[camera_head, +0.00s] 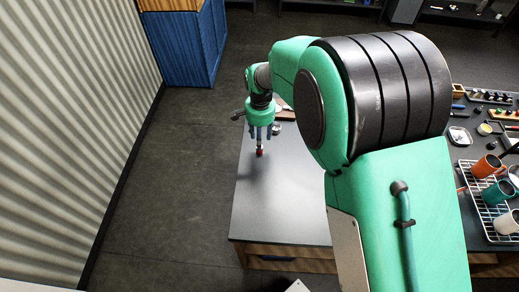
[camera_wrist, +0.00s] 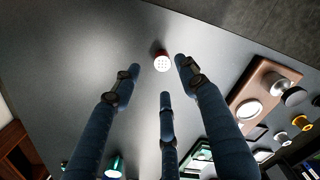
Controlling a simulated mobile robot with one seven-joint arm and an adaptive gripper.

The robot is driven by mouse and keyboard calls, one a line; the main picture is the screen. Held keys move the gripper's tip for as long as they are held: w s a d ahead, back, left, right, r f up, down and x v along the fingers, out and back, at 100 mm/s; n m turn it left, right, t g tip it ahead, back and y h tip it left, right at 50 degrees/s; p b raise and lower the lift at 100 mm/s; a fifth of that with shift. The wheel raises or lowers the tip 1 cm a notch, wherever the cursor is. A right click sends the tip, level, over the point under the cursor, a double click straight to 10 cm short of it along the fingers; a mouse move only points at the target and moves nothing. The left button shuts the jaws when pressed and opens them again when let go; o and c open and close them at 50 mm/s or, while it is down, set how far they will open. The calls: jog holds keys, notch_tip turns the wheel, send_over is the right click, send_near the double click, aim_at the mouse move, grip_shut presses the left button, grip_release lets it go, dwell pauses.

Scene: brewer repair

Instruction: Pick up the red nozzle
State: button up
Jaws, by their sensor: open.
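The red nozzle (camera_wrist: 162,61) shows in the wrist view as a small red piece with a pale, dotted round face. It stands on the grey table top (camera_wrist: 60,60), just beyond my open fingers. My gripper (camera_wrist: 160,80) has three dark blue fingers spread apart with nothing between them. In the head view, my gripper (camera_head: 262,132) hangs over the left part of the table, and the red nozzle (camera_head: 260,151) shows just below the fingertips. I cannot tell the exact gap between fingertips and nozzle.
A wooden holder (camera_wrist: 266,88) with round metal parts lies to the right in the wrist view. A green piece (camera_wrist: 114,166) is at the bottom. In the head view, a wire rack (camera_head: 484,212) with mugs stands far right. The front left table top is clear.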

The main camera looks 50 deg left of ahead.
jog(key=shift+a+f, duration=0.2)
jog(key=shift+f, duration=2.4)
jog(key=shift+c, duration=0.5)
grip_shut()
